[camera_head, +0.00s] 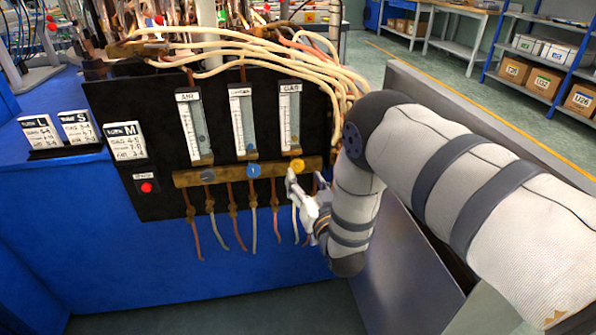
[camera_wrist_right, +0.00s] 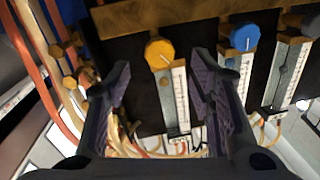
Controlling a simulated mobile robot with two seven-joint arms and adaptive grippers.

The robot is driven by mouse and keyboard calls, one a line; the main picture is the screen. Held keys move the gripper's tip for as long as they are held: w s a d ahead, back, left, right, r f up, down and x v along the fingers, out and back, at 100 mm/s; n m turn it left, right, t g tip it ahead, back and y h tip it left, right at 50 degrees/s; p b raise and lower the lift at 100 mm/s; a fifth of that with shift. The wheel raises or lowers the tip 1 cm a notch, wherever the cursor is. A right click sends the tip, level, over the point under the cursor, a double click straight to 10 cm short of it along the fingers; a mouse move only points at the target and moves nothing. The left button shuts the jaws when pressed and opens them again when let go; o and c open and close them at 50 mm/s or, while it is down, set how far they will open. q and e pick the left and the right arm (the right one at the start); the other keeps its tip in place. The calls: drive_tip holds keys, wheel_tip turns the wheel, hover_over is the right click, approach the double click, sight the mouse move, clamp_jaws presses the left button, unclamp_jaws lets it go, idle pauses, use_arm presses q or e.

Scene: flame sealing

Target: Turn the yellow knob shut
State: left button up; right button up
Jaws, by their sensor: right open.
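The yellow knob (camera_head: 297,165) is at the right end of a brass bar (camera_head: 221,177) on the black panel, below the right gauge (camera_head: 289,115). In the right wrist view the yellow knob (camera_wrist_right: 159,52) shows a white pointer line and lies between and beyond the finger tips. My right gripper (camera_head: 293,184) is just below the knob in the head view. In the wrist view its two dark fingers (camera_wrist_right: 160,85) are spread apart, with nothing held and no visible contact with the knob. My left gripper is not in view.
A red button (camera_head: 146,187) and cards (camera_head: 125,140) are at left. A metal panel (camera_head: 400,255) stands by my arm.

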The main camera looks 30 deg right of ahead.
sight(298, 167)
drive_tip(key=w, duration=0.2)
drive_tip(key=w+d, duration=0.1)
drive_tip(key=w, duration=0.2)
drive_tip(key=shift+w+b, duration=0.1)
drive_tip(key=shift+b, duration=0.25)
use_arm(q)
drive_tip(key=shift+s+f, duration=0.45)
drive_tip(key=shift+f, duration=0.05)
use_arm(e)
drive_tip(key=shift+c, duration=0.3)
drive_tip(key=c, duration=1.1)
